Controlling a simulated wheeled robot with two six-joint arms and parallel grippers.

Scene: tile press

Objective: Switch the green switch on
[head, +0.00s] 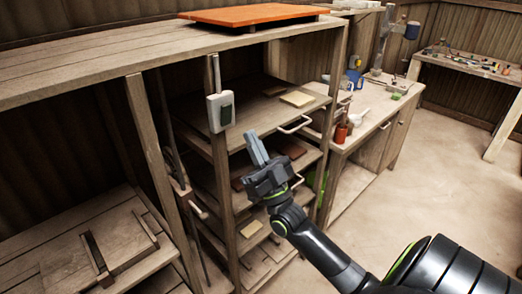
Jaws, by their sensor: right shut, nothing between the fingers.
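A pale switch box (221,112) with a dark green face (227,109) is fixed on a wooden post of the shelf rack, left of the picture's middle. A grey conduit runs up from its top. Whether the switch is on or off is too small to tell. My right gripper (257,149) is shut and empty, with its fingers pointing up. In the picture it is below and to the right of the switch box, apart from it. My left gripper is not in view.
The wooden rack has pull-out shelves with white handles (295,126) and tiles (297,98) on them. An orange board (254,15) lies on top. A workbench (378,115) with a red-brown jar (341,133) stands behind. The floor (430,180) at right is clear.

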